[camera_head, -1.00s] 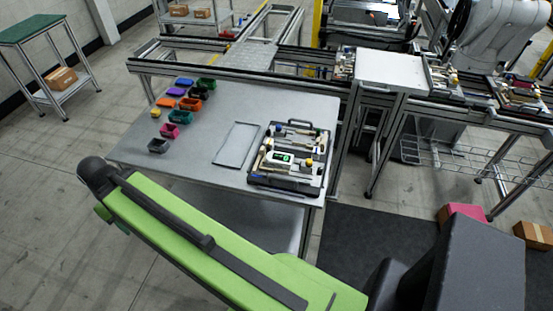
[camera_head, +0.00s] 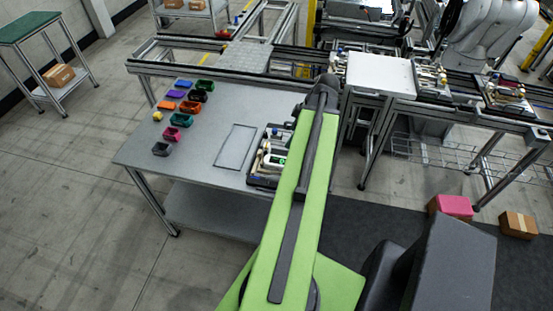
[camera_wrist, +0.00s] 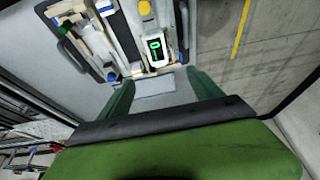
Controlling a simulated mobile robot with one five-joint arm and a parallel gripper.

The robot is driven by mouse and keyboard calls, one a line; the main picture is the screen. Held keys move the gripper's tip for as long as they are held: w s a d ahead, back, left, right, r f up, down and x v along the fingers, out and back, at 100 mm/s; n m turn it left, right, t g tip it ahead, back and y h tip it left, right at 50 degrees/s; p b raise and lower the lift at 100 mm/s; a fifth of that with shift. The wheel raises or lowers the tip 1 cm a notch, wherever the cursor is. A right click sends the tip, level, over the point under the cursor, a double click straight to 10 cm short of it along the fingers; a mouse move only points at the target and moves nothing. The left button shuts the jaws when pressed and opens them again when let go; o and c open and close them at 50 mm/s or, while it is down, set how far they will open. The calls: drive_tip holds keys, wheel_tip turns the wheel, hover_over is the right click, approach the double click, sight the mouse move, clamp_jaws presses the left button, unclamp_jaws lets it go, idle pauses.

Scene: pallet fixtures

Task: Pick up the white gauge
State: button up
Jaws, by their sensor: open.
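The white gauge (camera_wrist: 157,59) with a lit green display lies in a dark tray (camera_wrist: 72,48) of parts. In the wrist view it is upper middle, beyond my fingertips and roughly between their lines. In the head view the gauge (camera_head: 270,163) shows just left of my green arm, which hides the right part of the tray (camera_head: 262,180). My gripper (camera_wrist: 160,84) shows as two dark green fingers spread apart with nothing between them. In the head view my gripper cannot be made out.
The grey table (camera_head: 210,135) has a flat grey plate (camera_head: 236,147) left of the tray and several small coloured bins (camera_head: 182,120) at its left. A white-topped stand (camera_head: 380,75) is behind right.

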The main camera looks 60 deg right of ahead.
drive_tip(key=b, duration=1.1)
hover_over(277, 160)
drive_tip(key=s, duration=0.2)
wheel_tip(277, 160, down, 11)
drive_tip(key=shift+s+f, duration=0.1)
drive_tip(key=shift+s, duration=0.05)
drive_tip(key=shift+f+b, duration=0.25)
drive_tip(key=shift+b, duration=0.15)
drive_tip(key=shift+w+r, duration=0.1)
drive_tip(key=shift+w, duration=0.15)
drive_tip(key=b+x, duration=0.4)
drive_tip(key=x, duration=0.1)
drive_tip(key=shift+s+d+b, duration=0.15)
drive_tip(key=shift+d+b, duration=0.15)
drive_tip(key=shift+f+b, duration=0.3)
drive_tip(key=shift+f, duration=0.1)
clamp_jaws()
